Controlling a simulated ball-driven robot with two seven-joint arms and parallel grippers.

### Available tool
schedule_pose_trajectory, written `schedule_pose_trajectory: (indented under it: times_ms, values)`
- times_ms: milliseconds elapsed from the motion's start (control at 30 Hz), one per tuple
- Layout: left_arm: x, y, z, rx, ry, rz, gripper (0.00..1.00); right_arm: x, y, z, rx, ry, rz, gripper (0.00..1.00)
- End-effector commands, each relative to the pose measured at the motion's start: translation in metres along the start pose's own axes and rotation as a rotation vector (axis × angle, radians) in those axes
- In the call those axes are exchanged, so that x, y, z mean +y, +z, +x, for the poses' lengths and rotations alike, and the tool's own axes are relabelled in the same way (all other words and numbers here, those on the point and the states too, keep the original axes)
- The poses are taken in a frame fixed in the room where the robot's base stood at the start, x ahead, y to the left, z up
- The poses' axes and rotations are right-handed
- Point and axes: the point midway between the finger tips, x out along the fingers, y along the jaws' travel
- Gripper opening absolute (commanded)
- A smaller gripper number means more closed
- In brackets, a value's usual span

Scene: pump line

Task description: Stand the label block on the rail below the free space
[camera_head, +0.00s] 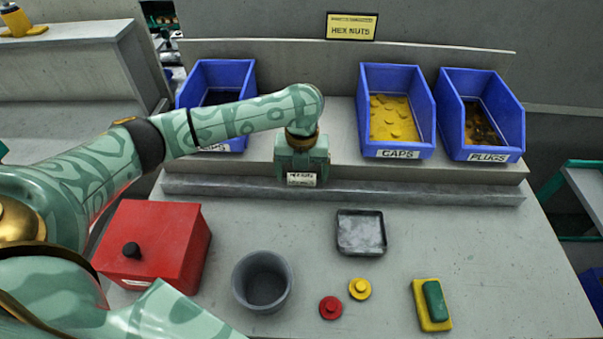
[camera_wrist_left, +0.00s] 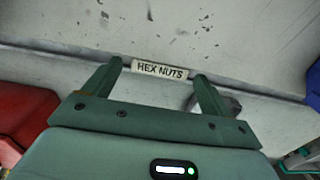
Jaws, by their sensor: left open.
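The label block (camera_head: 301,179), white and lettered HEX NUTS in the left wrist view (camera_wrist_left: 159,70), stands at the long grey rail (camera_head: 420,192). It is in front of the free space between the left blue bin (camera_head: 247,77) and the CAPS bin (camera_head: 397,153). My left gripper (camera_head: 301,172) is open, pointing down at the rail. In the left wrist view its two fingers stand on either side of the block, with the block between their tips. The gripper hides part of the block in the head view. My right gripper is not in view.
A PLUGS bin (camera_head: 488,156) stands at the right. A yellow HEX NUTS sign (camera_head: 351,27) is above. In front are a red box (camera_head: 160,235), a grey cup (camera_head: 262,299), a small tray (camera_head: 361,250), red and yellow caps and a yellow-green sponge (camera_head: 420,295).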

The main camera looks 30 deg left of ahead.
Motion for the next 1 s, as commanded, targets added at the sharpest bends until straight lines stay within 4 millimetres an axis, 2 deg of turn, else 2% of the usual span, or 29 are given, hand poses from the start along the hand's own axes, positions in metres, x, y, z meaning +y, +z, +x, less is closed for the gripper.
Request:
schedule_pose_trajectory:
  times_ms: [33, 200, 400, 600, 900, 1000]
  values:
    - [0.0, 0.001, -0.017, -0.005, -0.003, 0.0, 0.84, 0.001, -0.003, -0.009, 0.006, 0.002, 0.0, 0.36]
    - [0.0, 0.001, -0.06, -0.006, -0.003, 0.001, 0.84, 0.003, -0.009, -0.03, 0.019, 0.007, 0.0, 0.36]
    - [0.0, 0.0, -0.098, -0.003, -0.002, 0.0, 0.84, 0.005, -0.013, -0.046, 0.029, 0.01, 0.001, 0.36]
    - [0.0, 0.0, -0.11, 0.0, -0.001, -0.001, 0.84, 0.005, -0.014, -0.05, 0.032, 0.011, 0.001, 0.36]
    - [-0.001, -0.001, -0.11, 0.001, -0.002, -0.003, 0.84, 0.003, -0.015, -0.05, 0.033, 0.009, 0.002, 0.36]
    - [-0.008, -0.008, -0.108, -0.005, -0.022, -0.041, 0.84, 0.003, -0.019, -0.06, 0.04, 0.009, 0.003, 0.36]
